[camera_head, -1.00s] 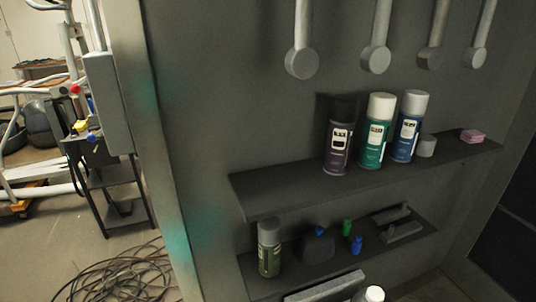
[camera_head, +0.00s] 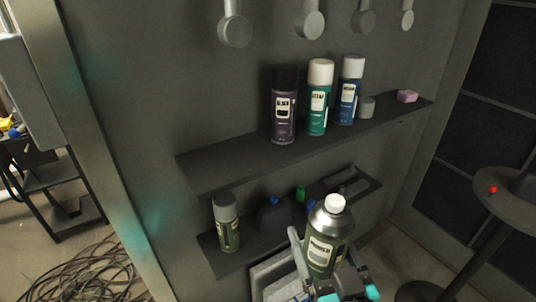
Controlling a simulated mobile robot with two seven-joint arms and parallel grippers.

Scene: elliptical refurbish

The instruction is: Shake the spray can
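A spray can (camera_head: 326,243) with a dark green body, a pale label, a grey shoulder and a white cap is at the lower middle, in front of the lower shelf. It is slightly tilted. My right gripper (camera_head: 330,270), with grey and teal parts, is around the can's lower body, one finger on each side, and appears shut on it. The can's base is partly hidden by the gripper. My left gripper is not in view.
The upper shelf (camera_head: 215,170) holds purple, teal and blue spray cans, a grey cylinder and a pink block (camera_head: 407,96). The lower shelf (camera_head: 240,258) holds a green can (camera_head: 226,222) and small bottles. A round stand (camera_head: 510,198) is at the right; cables (camera_head: 85,275) lie on the floor.

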